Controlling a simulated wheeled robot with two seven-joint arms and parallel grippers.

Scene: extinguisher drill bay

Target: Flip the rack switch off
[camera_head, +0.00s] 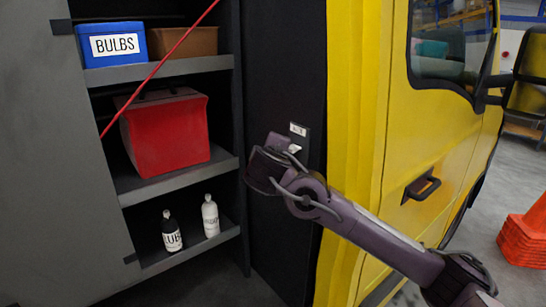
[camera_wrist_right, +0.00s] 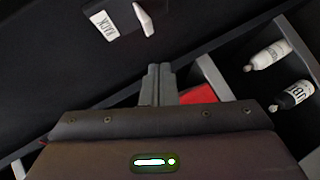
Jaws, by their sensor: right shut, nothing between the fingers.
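The rack switch shows in the head view (camera_head: 295,149) as a small white rocker on the dark panel between the shelves and the yellow vehicle, just under a white label (camera_head: 298,130). In the right wrist view the white rocker (camera_wrist_right: 144,19) stands out from the panel beside a label reading "RACK" (camera_wrist_right: 101,25). I cannot tell its setting for sure. My right gripper (camera_wrist_right: 158,72) is shut and empty, with its fingertips apart from the switch in the picture. In the head view the hand is just left of and below the switch, its fingers hidden. My left gripper is out of view.
Shelves at left hold a blue BULBS bin (camera_head: 117,43), a brown bin (camera_head: 182,42), a red case (camera_head: 166,131), a black bottle (camera_head: 171,232) and a white bottle (camera_head: 210,217). A yellow vehicle (camera_head: 425,125) stands close at right. Orange cones (camera_head: 524,235) are at far right.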

